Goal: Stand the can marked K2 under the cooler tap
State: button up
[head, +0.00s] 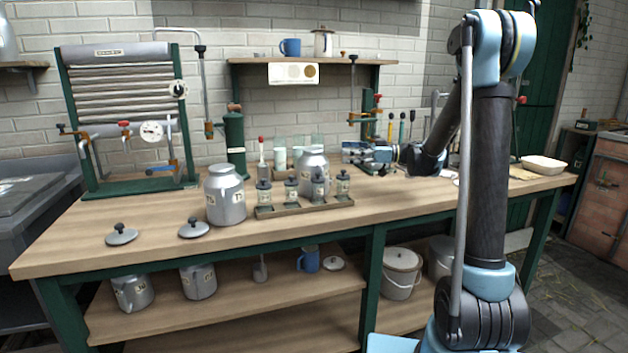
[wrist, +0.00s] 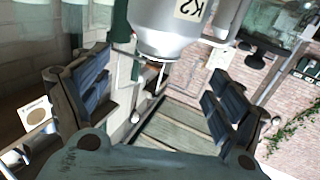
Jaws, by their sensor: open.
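A grey metal can (head: 313,174) stands upright on the bench, behind a rack of small jars; its label is hard to read here. In the wrist view a can marked K2 (wrist: 168,38) shows at the top, beyond my open fingers. It appears to be the same can. My gripper (head: 352,157) is to its right, low over the bench, empty and apart from it. The ribbed cooler (head: 120,75) stands at the bench's left end.
Another can (head: 225,197) stands front left, with two loose lids (head: 121,235) (head: 194,228) nearby. The jar rack (head: 305,205) lies in front of the can behind it. A green cylinder (head: 234,140) stands between the cooler and that can. The front left bench is mostly clear.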

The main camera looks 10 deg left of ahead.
aim_at(314, 150)
jog(key=shift+s+a+r, duration=0.1)
jog(key=shift+s+a, duration=0.2)
jog(key=shift+a, duration=1.6)
jog(key=shift+s+a+r, duration=0.1)
jog(key=shift+s+a, duration=0.15)
jog(key=shift+a, duration=1.65)
jog(key=shift+s+a+r, duration=0.1)
jog(key=shift+s+a, duration=0.2)
jog(key=shift+a, duration=1.6)
jog(key=c, duration=1.9)
